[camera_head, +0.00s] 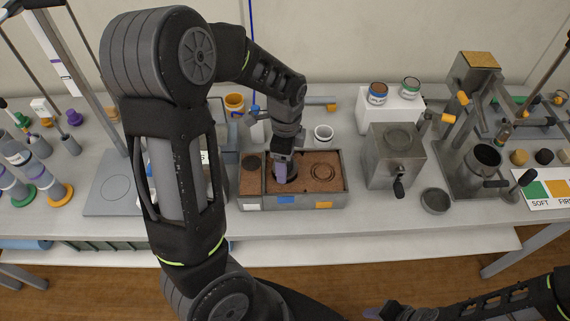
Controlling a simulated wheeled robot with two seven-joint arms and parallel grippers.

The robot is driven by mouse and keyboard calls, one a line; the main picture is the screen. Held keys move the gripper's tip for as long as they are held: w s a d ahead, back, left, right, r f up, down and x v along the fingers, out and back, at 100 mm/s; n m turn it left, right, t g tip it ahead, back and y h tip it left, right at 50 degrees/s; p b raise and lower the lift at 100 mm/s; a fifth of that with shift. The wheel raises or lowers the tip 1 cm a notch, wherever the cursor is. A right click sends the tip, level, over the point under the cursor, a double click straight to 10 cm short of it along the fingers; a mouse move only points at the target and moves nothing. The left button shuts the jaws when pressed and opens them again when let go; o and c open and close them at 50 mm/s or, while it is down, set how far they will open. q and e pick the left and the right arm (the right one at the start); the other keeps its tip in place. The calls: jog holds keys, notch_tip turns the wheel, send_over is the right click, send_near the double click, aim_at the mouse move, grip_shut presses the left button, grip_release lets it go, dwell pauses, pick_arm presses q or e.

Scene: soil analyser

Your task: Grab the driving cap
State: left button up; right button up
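My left gripper (282,172) points down into the soil tray (310,201), at the left part of its larger soil bed. A dark round piece (292,175) sits at its fingertips, mostly covered by the gripper; it may be the driving cap, but I cannot tell for sure. Only one pale purple finger shows clearly, so I cannot see whether the gripper is shut on the piece. My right gripper (383,312) is at the bottom edge, partly cut off.
A grey box device (394,160) with a crank stands right of the tray, and a shallow dark dish (435,201) lies beside it. My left arm hides much of the left bench.

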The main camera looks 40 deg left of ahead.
pick_arm(q)
grip_shut()
dwell(0.6)
